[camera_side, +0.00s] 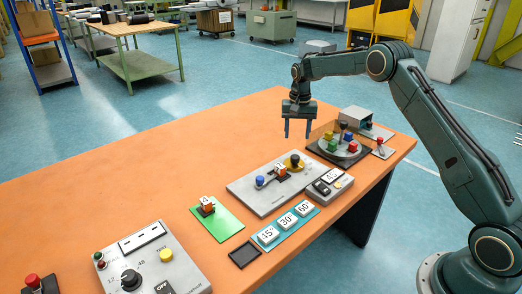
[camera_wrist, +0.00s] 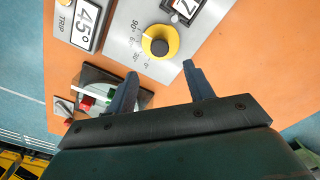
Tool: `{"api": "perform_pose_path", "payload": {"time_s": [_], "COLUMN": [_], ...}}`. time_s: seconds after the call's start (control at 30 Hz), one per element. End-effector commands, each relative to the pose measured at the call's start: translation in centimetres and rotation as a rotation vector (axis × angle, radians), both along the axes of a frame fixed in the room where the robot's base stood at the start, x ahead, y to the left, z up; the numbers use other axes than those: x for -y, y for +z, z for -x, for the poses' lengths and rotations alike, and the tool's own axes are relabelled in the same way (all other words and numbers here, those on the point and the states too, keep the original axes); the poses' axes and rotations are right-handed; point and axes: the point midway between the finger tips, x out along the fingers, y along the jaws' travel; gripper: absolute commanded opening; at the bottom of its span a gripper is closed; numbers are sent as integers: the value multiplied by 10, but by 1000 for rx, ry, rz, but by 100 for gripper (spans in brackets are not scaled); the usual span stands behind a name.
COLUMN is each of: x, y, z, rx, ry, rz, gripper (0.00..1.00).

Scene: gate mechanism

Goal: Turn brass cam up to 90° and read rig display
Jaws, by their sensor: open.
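The brass cam (camera_side: 301,163) is a yellow disc with a black knob, at the far right end of a grey plate (camera_side: 262,203). In the wrist view the cam (camera_wrist: 173,50) lies just beyond my fingertips, beside a printed degree scale with 90° at one end. A small pale mark shows on its scale side; its exact angle is unclear. A small TRIP display (camera_wrist: 87,18) reads 45°; it also shows in the side view (camera_side: 331,176). My gripper (camera_side: 297,136) is open and empty above the plate, apart from the cam; its fingers also show in the wrist view (camera_wrist: 158,68).
A blue knob (camera_side: 260,181) and a numbered white block (camera_side: 281,170) share the plate. A dark tray (camera_side: 322,155) with coloured pieces stands behind. Tiles marked 15, 30, 60 (camera_side: 285,222), a green mat (camera_side: 222,226) and a control box (camera_side: 150,262) lie nearer.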

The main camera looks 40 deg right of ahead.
Motion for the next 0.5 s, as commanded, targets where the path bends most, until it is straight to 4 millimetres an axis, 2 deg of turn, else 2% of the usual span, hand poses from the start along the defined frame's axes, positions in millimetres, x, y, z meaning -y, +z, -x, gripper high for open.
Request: {"api": "perform_pose_path", "payload": {"time_s": [0.2,0.5], "x": [0,0], "y": [32,48], "z": [-1,0], "rx": [2,0], "ry": [0,0], "rz": [1,0], "gripper": [52,52]}}
